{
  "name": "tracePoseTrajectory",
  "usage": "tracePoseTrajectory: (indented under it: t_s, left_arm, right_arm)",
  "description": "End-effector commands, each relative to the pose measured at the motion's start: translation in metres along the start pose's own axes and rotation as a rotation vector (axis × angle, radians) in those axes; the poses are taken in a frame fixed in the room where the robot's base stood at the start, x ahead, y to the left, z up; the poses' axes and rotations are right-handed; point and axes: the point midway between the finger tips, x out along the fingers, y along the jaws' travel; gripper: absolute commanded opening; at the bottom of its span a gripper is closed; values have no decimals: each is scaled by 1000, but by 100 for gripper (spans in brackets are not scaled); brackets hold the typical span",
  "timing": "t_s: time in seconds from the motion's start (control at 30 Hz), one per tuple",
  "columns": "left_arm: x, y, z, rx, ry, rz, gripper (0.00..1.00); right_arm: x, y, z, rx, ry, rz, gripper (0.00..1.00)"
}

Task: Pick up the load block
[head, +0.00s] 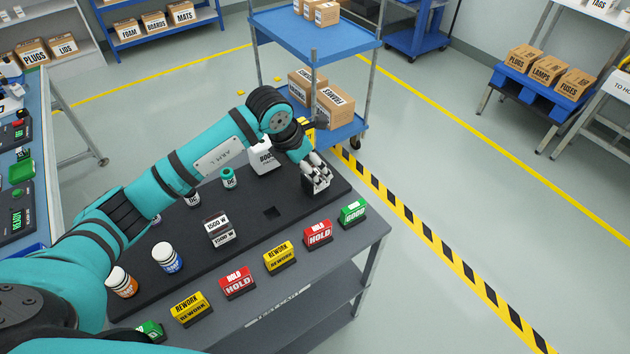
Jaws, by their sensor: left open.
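A block labelled 1500 W (219,231), pale on top with a dark band, stands on the black board (258,238) near its middle; I take it as the load block. My left gripper (317,184) is open over the far right part of the board, to the right of this block and apart from it. Something pale shows at its fingertips; I cannot tell whether it is another block or part of the fingers. My right gripper is not in view.
White jars (167,257), a teal bottle (229,177) and a white container (264,157) stand around. REWORK, HOLD (318,234) and GOOD (353,213) signs line the front edge. A blue cart (318,48) stands behind.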

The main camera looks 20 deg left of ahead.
Motion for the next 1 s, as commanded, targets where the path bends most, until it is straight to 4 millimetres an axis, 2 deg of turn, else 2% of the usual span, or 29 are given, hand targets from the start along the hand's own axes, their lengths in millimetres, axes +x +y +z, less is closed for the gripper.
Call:
tracePoseTrajectory:
  t_s: [0.17,0.3,0.57,0.67,1.0]
  left_arm:
    - [24,-2,2,-3,5,-4,79]
    - [42,-2,1,-2,2,-2,79]
    - [47,-1,1,0,1,0,79]
    - [47,-1,1,0,1,0,68]
    - [46,-1,1,0,1,0,24]
  right_arm:
    - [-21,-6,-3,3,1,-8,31]
    - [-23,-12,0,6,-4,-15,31]
    - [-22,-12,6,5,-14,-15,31]
    - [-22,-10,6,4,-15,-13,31]
    - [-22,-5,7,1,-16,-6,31]
